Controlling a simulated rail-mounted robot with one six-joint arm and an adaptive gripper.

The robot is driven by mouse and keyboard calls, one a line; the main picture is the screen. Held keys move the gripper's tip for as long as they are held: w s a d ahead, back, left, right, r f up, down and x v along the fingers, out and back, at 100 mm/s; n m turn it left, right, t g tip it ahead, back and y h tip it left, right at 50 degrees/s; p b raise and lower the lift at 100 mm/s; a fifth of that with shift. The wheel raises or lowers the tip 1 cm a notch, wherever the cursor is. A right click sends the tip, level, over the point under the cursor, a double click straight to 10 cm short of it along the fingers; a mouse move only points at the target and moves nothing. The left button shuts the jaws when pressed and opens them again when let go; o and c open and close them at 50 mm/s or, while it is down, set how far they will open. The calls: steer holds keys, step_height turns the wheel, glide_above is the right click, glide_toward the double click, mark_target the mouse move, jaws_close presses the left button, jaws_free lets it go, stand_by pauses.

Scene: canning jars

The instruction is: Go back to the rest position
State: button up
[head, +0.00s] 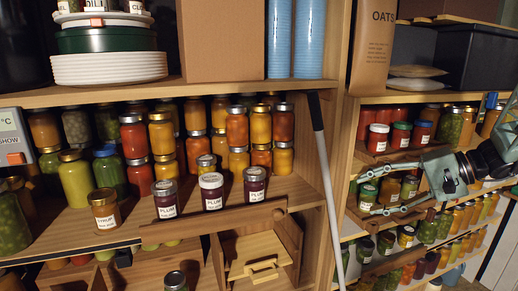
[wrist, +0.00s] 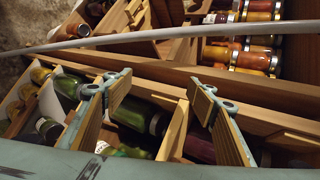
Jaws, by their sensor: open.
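My gripper (head: 369,194) is at the right in the head view, in front of the right-hand jar shelves. Its two teal fingers are spread and point left, with no jar held between them. In the wrist view my gripper (wrist: 161,82) shows its two fingers wide apart. Behind the gap lie a wooden divider (wrist: 176,130) and a dark green jar (wrist: 140,115). I cannot tell how far the fingers are from the nearest jars.
A pale pole (head: 327,165) leans in front of the shelf upright, left of my gripper; it crosses the wrist view (wrist: 170,33). Three plum jars (head: 211,191) stand at the left shelf's front. Below is an open wooden drawer (head: 262,268). Several jars (head: 395,135) fill the right shelves.

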steer(key=s+a+r+n+g+h, duration=0.2)
steer(key=s+a+r, duration=0.1)
steer(key=s+a, duration=0.55)
steer(key=s+a+r+n+g+h, duration=0.1)
steer(key=s+a+r+g+h, duration=0.15)
steer(key=s+a, duration=0.6)
steer(key=s+d+r+n+t+h, duration=0.1)
steer(key=s+d+h, duration=0.1)
steer(key=s, duration=1.1)
steer(key=s+d+r+n+t+h, duration=0.1)
steer(key=s+h, duration=0.3)
steer(key=s, duration=0.9)
steer(key=shift+d+r+n+t, duration=0.35)
steer(key=shift+r+n+t, duration=0.1)
steer(key=shift+n+t, duration=0.2)
